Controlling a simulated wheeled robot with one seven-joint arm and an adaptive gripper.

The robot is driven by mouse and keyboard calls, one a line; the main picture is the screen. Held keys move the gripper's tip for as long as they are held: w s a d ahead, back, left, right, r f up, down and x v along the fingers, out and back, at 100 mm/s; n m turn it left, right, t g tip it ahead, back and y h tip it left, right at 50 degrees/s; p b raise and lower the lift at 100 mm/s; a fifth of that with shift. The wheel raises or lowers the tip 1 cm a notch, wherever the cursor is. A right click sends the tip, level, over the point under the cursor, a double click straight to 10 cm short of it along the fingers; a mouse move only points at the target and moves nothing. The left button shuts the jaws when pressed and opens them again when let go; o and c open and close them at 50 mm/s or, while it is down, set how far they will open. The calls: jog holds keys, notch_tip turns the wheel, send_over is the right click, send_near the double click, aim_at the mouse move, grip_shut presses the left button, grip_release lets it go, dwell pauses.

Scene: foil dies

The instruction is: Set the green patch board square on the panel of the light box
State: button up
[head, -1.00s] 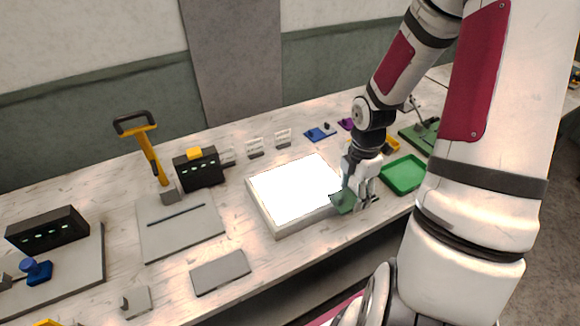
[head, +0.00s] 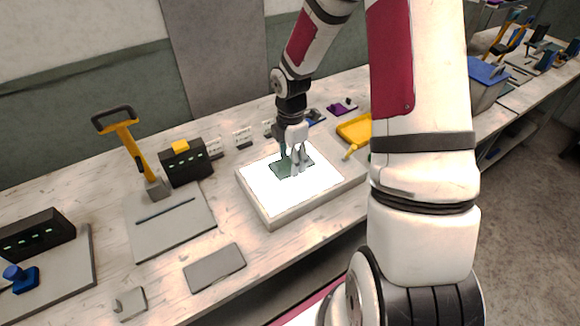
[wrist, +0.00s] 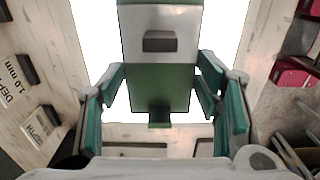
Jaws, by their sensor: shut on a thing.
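The green patch board (head: 278,170) is over the white lit panel (head: 300,196) of the light box (head: 282,220), toward the panel's back half. My gripper (head: 292,162) is shut on the board from above. In the wrist view the green board (wrist: 158,82) lies between the two teal finger pads, with a pale grey band and a dark rectangle on it. White panel shows on both sides of it. I cannot tell whether the board touches the panel. The fingers hide part of it in the head view.
A yellow tray (head: 355,130) stands right of the light box. A grey mat (head: 172,236) and a dark grey plate (head: 214,268) lie to the left. A yellow-handled tool (head: 126,140) and a black box (head: 186,164) stand at the back left. Small label cards stand behind the box.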

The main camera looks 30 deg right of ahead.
jog(key=shift+f, duration=1.75)
jog(key=o, duration=1.2)
jog(key=shift+f, duration=0.15)
jog(key=shift+c, duration=0.2)
